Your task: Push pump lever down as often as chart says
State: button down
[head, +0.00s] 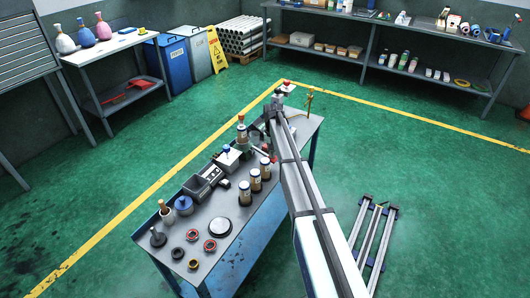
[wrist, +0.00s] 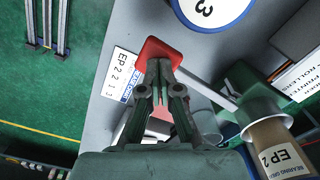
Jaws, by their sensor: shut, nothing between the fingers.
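In the wrist view, a red pad (wrist: 163,52) sits at the end of a light grey bar (wrist: 208,90), which looks like the pump lever. The bar runs right to a green block (wrist: 245,88). My gripper (wrist: 160,72) is shut and empty, its fingertips at the near edge of the red pad; I cannot tell whether they touch it. A white card (wrist: 122,72) reading EP with digits lies left of the pad, partly hidden by my gripper.
A round white plate marked 3 (wrist: 208,8) with a blue rim is at the top of the wrist view. Green floor surrounds the bench.

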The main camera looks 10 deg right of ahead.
jog(key=shift+a+f, duration=0.1)
jog(key=shift+f, duration=0.5)
jog(key=shift+r+p, duration=1.05)
jog(key=shift+r, duration=1.8)
jog(key=shift+r, duration=0.1)
